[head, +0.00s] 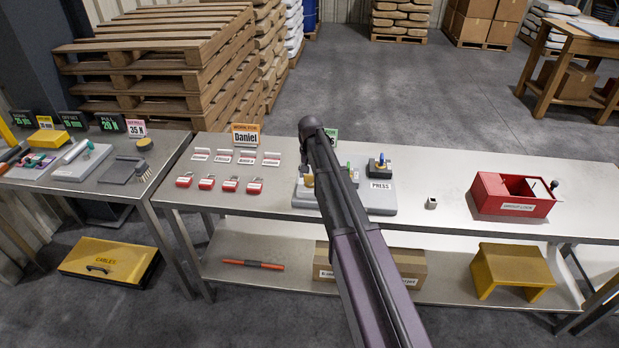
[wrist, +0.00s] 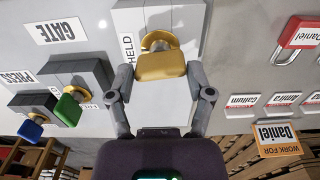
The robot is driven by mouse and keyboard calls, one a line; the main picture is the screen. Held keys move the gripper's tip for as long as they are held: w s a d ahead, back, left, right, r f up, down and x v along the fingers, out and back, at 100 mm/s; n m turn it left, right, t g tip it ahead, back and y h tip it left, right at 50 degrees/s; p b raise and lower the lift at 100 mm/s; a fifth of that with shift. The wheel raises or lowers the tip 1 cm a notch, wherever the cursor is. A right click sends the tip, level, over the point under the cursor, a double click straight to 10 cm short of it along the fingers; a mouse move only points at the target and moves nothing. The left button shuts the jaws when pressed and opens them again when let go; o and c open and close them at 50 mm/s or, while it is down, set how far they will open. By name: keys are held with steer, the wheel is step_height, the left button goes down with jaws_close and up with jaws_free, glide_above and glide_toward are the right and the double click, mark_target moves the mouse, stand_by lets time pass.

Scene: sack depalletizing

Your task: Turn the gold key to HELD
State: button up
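The gold key (wrist: 161,66) stands on a light panel in the wrist view, with a HELD label (wrist: 128,48) just left of it. My gripper (wrist: 161,72) has one finger on each side of the key's wide gold handle. The fingertips are very close to its edges; I cannot tell whether they touch it. In the head view my arm covers much of the board (head: 392,207), and a bit of the gold key (head: 308,179) shows left of it.
A green key (wrist: 68,109) and a blue key (wrist: 30,130) sit on dark blocks left of my gripper. A GATE label (wrist: 55,31) is above them. Red padlocks (head: 206,183) lie left of the board. A red lock box (head: 490,195) stands at the right of the bench.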

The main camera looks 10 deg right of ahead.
steer(key=shift+r+p, duration=3.85)
steer(key=shift+r, duration=0.3)
steer(key=s+n, duration=0.3)
steer(key=s, duration=2.5)
steer(key=shift+s+f+n, duration=0.15)
steer(key=shift+s+n, duration=0.15)
steer(key=shift+a, duration=0.1)
steer(key=shift+s, duration=0.3)
steer(key=shift+c, duration=0.3)
steer(key=shift+c, duration=0.3)
steer(key=shift+a, duration=0.1)
